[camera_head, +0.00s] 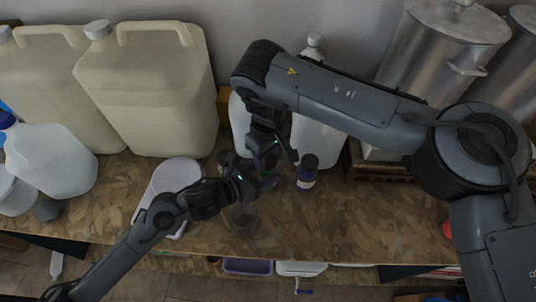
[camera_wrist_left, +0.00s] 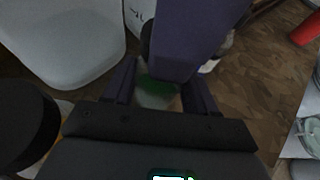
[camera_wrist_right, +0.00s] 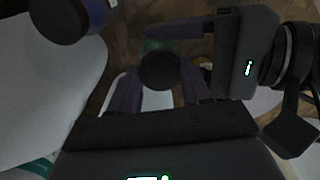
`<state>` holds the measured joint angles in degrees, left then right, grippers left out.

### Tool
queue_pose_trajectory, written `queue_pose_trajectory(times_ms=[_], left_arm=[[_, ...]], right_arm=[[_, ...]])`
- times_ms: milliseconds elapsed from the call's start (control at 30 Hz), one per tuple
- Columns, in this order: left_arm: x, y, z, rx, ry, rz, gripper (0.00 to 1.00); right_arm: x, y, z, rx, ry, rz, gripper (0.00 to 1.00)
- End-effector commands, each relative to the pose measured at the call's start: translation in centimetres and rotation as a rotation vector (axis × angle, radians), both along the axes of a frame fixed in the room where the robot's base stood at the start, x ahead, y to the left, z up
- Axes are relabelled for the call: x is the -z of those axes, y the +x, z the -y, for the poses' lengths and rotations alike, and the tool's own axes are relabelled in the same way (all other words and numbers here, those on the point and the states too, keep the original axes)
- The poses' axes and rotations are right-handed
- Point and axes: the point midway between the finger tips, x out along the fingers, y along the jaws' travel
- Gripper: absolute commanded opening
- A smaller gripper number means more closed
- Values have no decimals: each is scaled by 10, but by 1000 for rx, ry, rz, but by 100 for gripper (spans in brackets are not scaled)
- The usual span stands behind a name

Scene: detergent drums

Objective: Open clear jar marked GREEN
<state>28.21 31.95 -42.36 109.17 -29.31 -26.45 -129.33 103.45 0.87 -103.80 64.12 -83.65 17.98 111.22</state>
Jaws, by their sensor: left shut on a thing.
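The clear jar with a green band (camera_head: 269,178) stands on the bench in the middle of the head view, mostly hidden by my grippers. Its green part (camera_wrist_left: 158,88) shows between the fingers in the left wrist view. My left gripper (camera_head: 258,182) comes in from the left and is shut on the jar's body. My right gripper (camera_head: 268,162) reaches down from above. In the right wrist view its two fingers (camera_wrist_right: 160,88) stand on either side of the dark round lid (camera_wrist_right: 161,71); whether they press on it I cannot tell.
A dark-lidded jar with a blue label (camera_head: 306,178) stands close to the right. Large cream jugs (camera_head: 150,90) and white bottles (camera_head: 320,135) crowd the back. The front right of the bench (camera_head: 370,225) is clear.

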Motion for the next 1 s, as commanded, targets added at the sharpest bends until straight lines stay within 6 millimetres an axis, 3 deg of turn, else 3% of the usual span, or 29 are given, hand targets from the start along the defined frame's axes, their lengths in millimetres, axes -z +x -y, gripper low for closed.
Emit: queue_pose_trajectory(times_ms=[100, 233, 333, 1000], left_arm=[[0, 0, 0, 0, -1, 1, 0], [0, 0, 0, 0, -1, 1, 0], [0, 0, 0, 0, -1, 1, 0], [0, 0, 0, 0, -1, 1, 0]], right_arm=[[0, 0, 0, 0, 0, 0, 11], [0, 0, 0, -39, 0, 0, 10], [0, 0, 0, -164, 0, 0, 10], [-1, 0, 0, -1608, 0, 0, 10]])
